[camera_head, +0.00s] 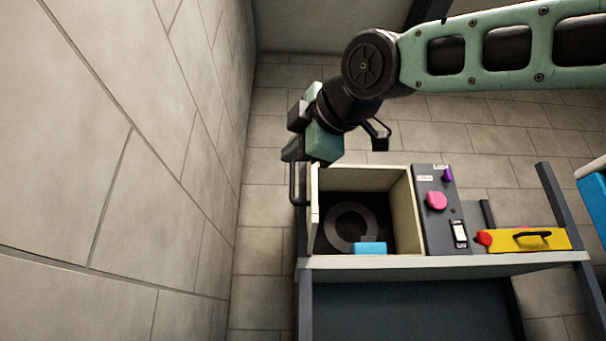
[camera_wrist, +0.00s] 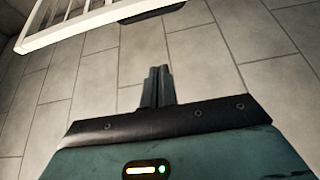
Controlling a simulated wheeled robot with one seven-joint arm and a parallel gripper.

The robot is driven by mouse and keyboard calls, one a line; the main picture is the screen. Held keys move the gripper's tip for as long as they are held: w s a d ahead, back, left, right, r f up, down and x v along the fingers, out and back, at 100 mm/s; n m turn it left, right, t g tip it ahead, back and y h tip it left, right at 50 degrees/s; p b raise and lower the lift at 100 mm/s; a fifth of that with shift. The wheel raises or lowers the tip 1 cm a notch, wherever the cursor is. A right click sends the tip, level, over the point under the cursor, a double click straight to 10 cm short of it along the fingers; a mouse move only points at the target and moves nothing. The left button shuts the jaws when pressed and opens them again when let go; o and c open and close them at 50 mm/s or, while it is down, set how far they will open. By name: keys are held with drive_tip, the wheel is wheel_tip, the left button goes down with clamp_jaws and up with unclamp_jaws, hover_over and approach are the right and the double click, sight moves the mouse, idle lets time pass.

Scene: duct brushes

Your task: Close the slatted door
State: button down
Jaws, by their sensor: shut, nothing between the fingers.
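The slatted door (camera_head: 314,197) stands open at the left side of the box (camera_head: 405,208), seen almost edge-on in the head view. A dark handle (camera_head: 293,184) sticks out on its left side. In the wrist view, the door's white slats (camera_wrist: 75,24) cross the upper left, with a dark part (camera_wrist: 150,10) beside them. My gripper (camera_head: 291,152) is above and near the door's top and handle; contact cannot be told in the head view. In the wrist view, its fingers (camera_wrist: 159,73) are together and empty, apart from the slats.
Inside the box are a dark ring (camera_head: 332,228) and a blue block (camera_head: 370,248). A grey panel (camera_head: 435,235) with a pink knob (camera_head: 437,200) adjoins it at right. A yellow handled item (camera_head: 540,243) lies further right. A tiled wall (camera_head: 110,130) is at left.

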drive_tip(key=w+p, duration=0.6)
drive_tip(key=w, duration=0.3)
drive_tip(key=shift+w+a, duration=0.25)
idle(0.4)
